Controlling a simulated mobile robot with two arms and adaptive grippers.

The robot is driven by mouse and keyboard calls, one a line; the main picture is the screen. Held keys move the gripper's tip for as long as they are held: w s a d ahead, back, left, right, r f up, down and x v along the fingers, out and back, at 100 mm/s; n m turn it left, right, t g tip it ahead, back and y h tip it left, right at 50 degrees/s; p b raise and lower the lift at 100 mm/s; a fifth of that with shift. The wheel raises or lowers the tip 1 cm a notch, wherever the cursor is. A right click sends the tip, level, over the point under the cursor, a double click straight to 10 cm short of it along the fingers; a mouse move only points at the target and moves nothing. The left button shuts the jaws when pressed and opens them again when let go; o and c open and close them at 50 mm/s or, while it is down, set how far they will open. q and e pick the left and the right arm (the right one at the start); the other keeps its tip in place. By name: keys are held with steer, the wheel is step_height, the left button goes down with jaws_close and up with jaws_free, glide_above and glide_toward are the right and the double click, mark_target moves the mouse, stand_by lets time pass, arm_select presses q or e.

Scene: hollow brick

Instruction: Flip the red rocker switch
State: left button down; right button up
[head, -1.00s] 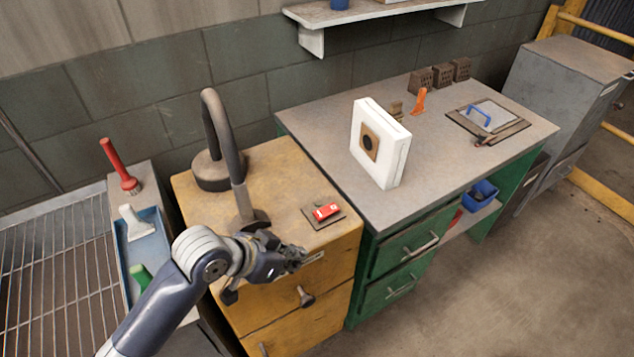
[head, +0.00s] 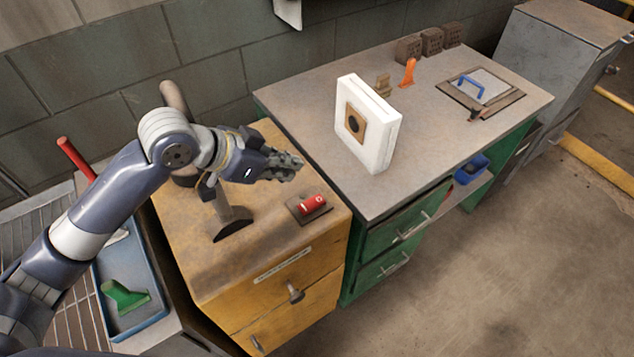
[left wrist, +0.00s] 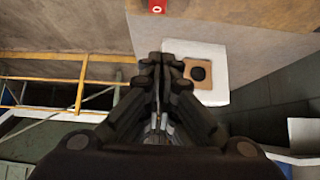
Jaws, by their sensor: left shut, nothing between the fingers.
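The red rocker switch (head: 312,204) sits on a dark square plate (head: 322,213) on top of the yellow wooden cabinet, near its right edge. In the left wrist view the red switch (left wrist: 157,6) is cut off at the top edge. My left gripper (head: 296,164) is shut and empty. It hangs above the cabinet, behind and a little left of the switch in the picture, and apart from it. In the left wrist view the closed fingers (left wrist: 160,66) show in the middle. My right gripper is not in view.
A dark curved-handled tool (head: 232,222) stands on the yellow cabinet (head: 265,245), partly behind my arm. A white block with a round hole (head: 380,130) stands on the grey-topped green workbench (head: 300,105). A blue tray (head: 148,325) with a green scraper (head: 125,295) lies left.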

arm_select(q)
steer(key=p, duration=0.2)
glide_above(318, 195)
steer(key=f, duration=0.6)
steer(key=shift+s+a+f, duration=0.15)
steer(key=shift+s+a, duration=0.1)
steer(key=shift+s, duration=0.05)
steer(key=f, duration=0.2)
steer(key=f+p, duration=0.1)
steer(key=shift+w+d+f, duration=0.2)
steer(key=shift+f, duration=0.75)
steer(key=shift+w+d+f, duration=0.1)
steer(key=shift+w+f, duration=0.05)
steer(key=shift+f, duration=0.25)
steer(key=shift+r+p, duration=0.1)
steer(key=shift+p, duration=0.2)
